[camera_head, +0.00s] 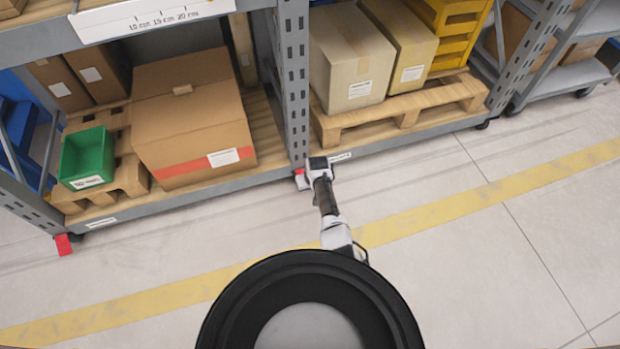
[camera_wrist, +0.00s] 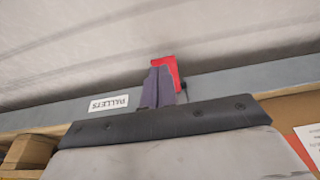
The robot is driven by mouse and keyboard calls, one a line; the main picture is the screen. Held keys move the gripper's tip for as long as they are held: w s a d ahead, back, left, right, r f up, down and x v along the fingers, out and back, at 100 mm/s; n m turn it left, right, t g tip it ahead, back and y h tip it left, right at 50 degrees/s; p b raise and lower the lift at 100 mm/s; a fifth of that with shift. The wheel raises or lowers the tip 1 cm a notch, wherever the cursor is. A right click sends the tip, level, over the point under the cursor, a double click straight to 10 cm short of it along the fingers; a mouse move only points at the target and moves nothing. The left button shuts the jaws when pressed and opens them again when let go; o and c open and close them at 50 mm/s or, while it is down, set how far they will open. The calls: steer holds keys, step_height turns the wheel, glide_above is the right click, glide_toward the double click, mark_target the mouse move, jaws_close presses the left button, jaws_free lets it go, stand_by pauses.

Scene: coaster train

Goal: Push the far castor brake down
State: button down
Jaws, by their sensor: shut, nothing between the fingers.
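Two red castor brakes show at the foot of the grey rack. One red brake (camera_head: 301,181) is at the middle upright, beside my gripper (camera_head: 308,178), and is partly hidden by it. The other red brake (camera_head: 63,245) is at the rack's left corner, well away from my gripper. In the wrist view, the red brake (camera_wrist: 166,62) shows just past the tips of my gripper (camera_wrist: 160,68). The fingers are together and empty. They overlap the brake in the picture; I cannot tell whether they touch it.
The rack's bottom rail (camera_head: 195,199) runs beside my gripper, with a "PALLETS" label (camera_wrist: 108,105) on it in the wrist view. A carton (camera_head: 190,120), a green bin (camera_head: 88,158) and a pallet (camera_head: 400,115) stand on the lower shelf. The floor with its yellow line (camera_head: 430,220) is clear.

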steer(key=s+d+r+p, duration=0.1)
steer(key=s+r+p, duration=0.3)
steer(key=p, duration=0.3)
steer(key=shift+s+d+r, duration=0.15)
steer(key=shift+s+d, duration=0.1)
steer(key=shift+d, duration=0.05)
steer(key=shift+s, duration=0.1)
